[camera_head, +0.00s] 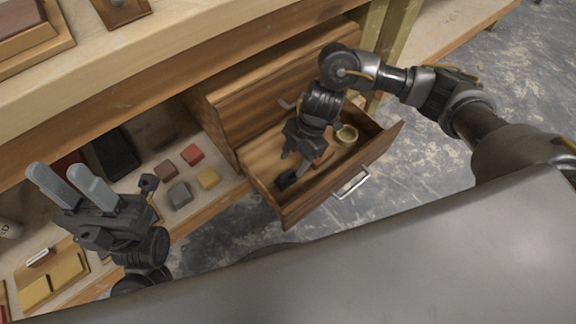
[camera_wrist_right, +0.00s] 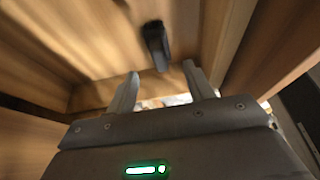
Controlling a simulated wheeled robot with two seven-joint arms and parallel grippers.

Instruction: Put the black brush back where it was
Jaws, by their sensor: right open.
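A small black object, which looks like the black brush (camera_head: 286,180), lies in the open wooden drawer (camera_head: 293,212) near its front left corner. In the right wrist view the black brush (camera_wrist_right: 156,45) shows as a dark, blurred, elongated shape beyond the fingertips. My right gripper (camera_head: 294,160) reaches down into the drawer, just behind the brush. It also shows in the right wrist view (camera_wrist_right: 163,82), with its fingers apart and nothing between them. My left gripper (camera_head: 57,173) is open and empty at the left, fingers pointing up, in front of the lower shelf.
The drawer front has a metal handle (camera_head: 351,185). Red (camera_head: 192,155), yellow (camera_head: 208,178) and grey (camera_head: 180,195) blocks sit on the shelf left of the drawer. The worktop overhangs the shelf.

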